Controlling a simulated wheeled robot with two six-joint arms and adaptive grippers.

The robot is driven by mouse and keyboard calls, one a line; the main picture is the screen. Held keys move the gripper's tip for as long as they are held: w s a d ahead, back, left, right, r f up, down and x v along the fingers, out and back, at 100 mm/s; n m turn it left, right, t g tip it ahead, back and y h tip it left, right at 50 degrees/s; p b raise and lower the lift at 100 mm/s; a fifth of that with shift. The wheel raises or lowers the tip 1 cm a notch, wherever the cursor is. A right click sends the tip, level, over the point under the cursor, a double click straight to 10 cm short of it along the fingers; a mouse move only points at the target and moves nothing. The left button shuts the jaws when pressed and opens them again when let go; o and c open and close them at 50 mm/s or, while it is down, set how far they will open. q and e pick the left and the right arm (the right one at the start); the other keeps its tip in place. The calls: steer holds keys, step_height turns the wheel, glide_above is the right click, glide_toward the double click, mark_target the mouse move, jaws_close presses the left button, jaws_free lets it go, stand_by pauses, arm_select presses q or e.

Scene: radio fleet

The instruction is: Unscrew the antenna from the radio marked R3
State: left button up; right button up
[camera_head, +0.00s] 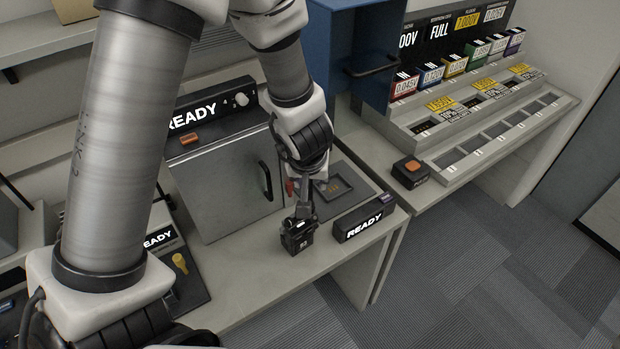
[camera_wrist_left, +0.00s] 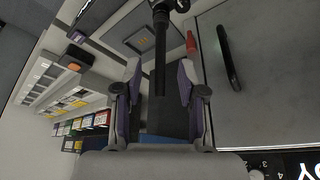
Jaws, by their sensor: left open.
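A small black radio (camera_head: 298,240) stands near the front edge of the grey bench. Its small white marking looks like R3 but is hard to read. My left gripper (camera_head: 305,208) is directly above it, pointing down. In the left wrist view the radio (camera_wrist_left: 168,5) is cut off by the top edge. Its black rod antenna (camera_wrist_left: 160,55) runs between the two fingers of my left gripper, which are apart with a gap on each side. In the head view the gripper mostly hides the antenna. My right gripper is not in view.
A black READY display (camera_head: 364,219) stands just right of the radio. Behind are a shallow tray (camera_head: 345,190), a red item (camera_head: 290,188) and a grey cabinet (camera_head: 222,175) with a black handle. A blue cabinet (camera_head: 350,50) and stepped rack (camera_head: 455,140) stand further right.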

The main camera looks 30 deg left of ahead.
arm_select(q)
jaws_close()
steer(key=shift+r+n+p, duration=0.2)
steer(key=shift+n+p, duration=0.3)
steer(key=shift+p, duration=0.15)
steer(key=n+g+y+p, duration=0.1)
steer(key=n+p, duration=0.2)
steer(key=p, duration=0.1)
steer(key=shift+f+n, duration=0.2)
steer(key=shift+n, duration=0.1)
